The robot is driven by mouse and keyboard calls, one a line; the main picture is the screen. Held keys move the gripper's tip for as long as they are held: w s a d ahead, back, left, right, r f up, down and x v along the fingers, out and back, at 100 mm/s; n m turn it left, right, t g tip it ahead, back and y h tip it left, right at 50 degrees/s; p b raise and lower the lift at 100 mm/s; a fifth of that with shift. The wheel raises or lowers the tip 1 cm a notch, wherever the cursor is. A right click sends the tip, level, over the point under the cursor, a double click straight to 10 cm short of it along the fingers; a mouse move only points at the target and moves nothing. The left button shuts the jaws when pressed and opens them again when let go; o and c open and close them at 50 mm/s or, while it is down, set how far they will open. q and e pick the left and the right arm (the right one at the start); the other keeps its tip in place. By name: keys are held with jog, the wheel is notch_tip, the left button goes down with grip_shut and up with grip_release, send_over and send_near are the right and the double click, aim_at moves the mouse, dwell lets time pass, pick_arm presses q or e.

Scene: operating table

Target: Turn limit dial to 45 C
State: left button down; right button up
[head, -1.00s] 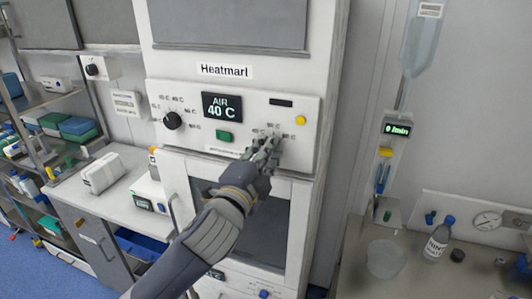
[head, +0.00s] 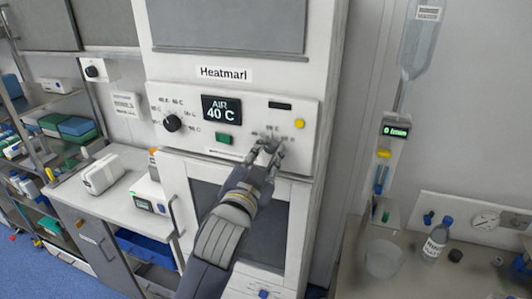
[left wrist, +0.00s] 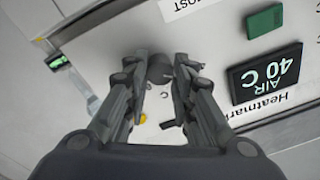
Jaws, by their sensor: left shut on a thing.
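The white warming cabinet's control panel (head: 262,108) carries a left black dial (head: 172,123) and a right dial, mostly hidden by my gripper in the head view. My left gripper (head: 266,148) is at the panel's lower right. In the left wrist view its fingers (left wrist: 162,66) are closed around the dark right dial (left wrist: 159,73). That dial's pointer and scale cannot be read. The display (head: 221,108) reads AIR 40 C and also shows in the left wrist view (left wrist: 265,73). My right gripper is not in view.
A green button (head: 222,139) and a yellow button (head: 299,124) are on the same panel. The cabinet's glass door (head: 265,232) is below. A counter with a bottle (head: 435,242) stands right; a cart with a white box (head: 102,174) stands left.

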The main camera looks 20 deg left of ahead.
pick_arm(q)
jog(key=shift+r+n, duration=0.35)
jog(key=shift+n, duration=0.35)
jog(key=c, duration=1.3)
grip_release()
jog(key=shift+w+f, duration=0.2)
jog(key=shift+f, duration=0.05)
jog(key=shift+s, duration=0.15)
jog(key=s, duration=0.7)
jog(key=shift+s+f, duration=0.15)
jog(key=shift+f, duration=0.05)
